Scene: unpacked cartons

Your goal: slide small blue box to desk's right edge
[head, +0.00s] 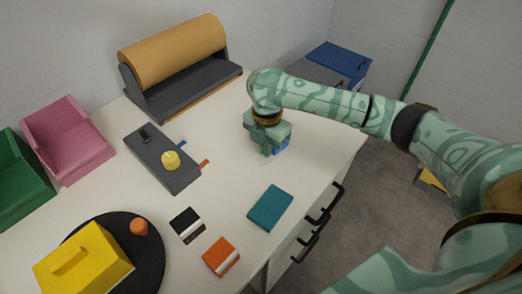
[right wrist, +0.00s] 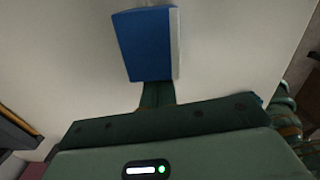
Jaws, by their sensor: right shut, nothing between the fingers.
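The small blue box (head: 282,147) is on the white desk (head: 318,160), mostly hidden behind my right gripper in the head view. It shows whole in the right wrist view (right wrist: 143,46), blue with a pale strip along its right side. My right gripper (head: 267,152) is shut and empty, pointing down at the desk beside the box. In the right wrist view its fingers (right wrist: 157,94) end right at the box's near edge; I cannot tell whether they touch. The desk's right edge lies to the right of the box, with bare desktop between. My left gripper is not in view.
A teal box (head: 270,208), a black-and-white box (head: 187,224) and an orange-and-white box (head: 221,256) lie nearer on the desk. A grey panel with a yellow knob (head: 171,160) is left. A paper roll holder (head: 180,95) stands behind. Drawer handles (head: 318,217) jut below the right edge.

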